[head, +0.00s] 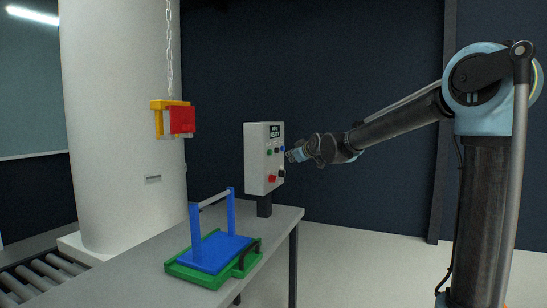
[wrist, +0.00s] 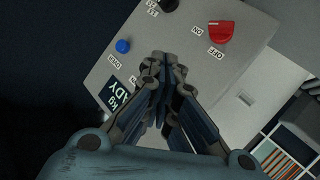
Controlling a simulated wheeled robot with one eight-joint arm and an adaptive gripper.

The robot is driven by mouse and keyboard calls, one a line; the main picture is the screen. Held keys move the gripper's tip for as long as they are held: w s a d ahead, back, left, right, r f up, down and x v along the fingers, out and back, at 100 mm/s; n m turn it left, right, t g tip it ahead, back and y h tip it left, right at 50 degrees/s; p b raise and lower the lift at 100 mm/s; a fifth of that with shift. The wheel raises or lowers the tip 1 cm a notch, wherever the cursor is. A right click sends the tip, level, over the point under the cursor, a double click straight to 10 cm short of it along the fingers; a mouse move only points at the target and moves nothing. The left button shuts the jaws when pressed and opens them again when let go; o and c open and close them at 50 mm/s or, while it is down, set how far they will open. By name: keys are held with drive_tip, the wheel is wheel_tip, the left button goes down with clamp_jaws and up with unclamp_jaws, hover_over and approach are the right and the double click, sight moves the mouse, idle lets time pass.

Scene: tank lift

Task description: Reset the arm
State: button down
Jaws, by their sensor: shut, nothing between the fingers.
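My arm reaches in from the right in the head view. My gripper (head: 290,156) is at the right side of a grey control box (head: 256,160), close to its button face. In the wrist view my gripper (wrist: 165,60) is shut and empty, with its fingertips over the panel (wrist: 190,45) of the box. I cannot tell whether the fingertips touch it. The panel carries a blue button (wrist: 123,46), a red switch (wrist: 220,32) marked ON and OFF, a black knob and a display reading READY. Part of the panel is hidden behind the fingers.
A grey table (head: 185,255) carries a green tray (head: 205,278) with a blue handled frame (head: 222,250). A yellow and red hoist block (head: 180,120) hangs from a chain by a white column (head: 115,120). A roller conveyor (head: 35,278) is at lower left. Floor right of the table is clear.

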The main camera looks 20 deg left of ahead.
idle(0.4)
drive_tip(key=s+d+f+m+g+h, duration=0.15)
drive_tip(key=s+d+f, duration=0.25)
drive_tip(key=d, duration=0.6)
drive_tip(key=s+d+f+m+g+h, duration=0.1)
drive_tip(key=s+d+f+m+h, duration=0.25)
drive_tip(key=d, duration=0.65)
drive_tip(key=s+d+f+m+g+h, duration=0.1)
drive_tip(key=s+d+f, duration=0.45)
drive_tip(key=d, duration=0.45)
drive_tip(key=s+d+f+m+g+h, duration=0.1)
drive_tip(key=s+d+f+m, duration=0.1)
drive_tip(key=s+d+f, duration=0.4)
drive_tip(key=s+d+f+m+g+h, duration=0.1)
drive_tip(key=s+d+f+m+g, duration=0.1)
drive_tip(key=s+d+f, duration=0.5)
drive_tip(key=s+d+f+m+g+h, duration=0.1)
drive_tip(key=s+d+f, duration=0.5)
drive_tip(key=s, duration=0.9)
drive_tip(key=m+g, duration=0.1)
drive_tip(key=m, duration=0.1)
drive_tip(key=shift+d+f+m+h, duration=0.2)
drive_tip(key=shift+d+m+h, duration=0.05)
drive_tip(key=shift+m+h, duration=0.15)
drive_tip(key=shift+w+f, duration=0.2)
drive_tip(key=shift+w, duration=0.25)
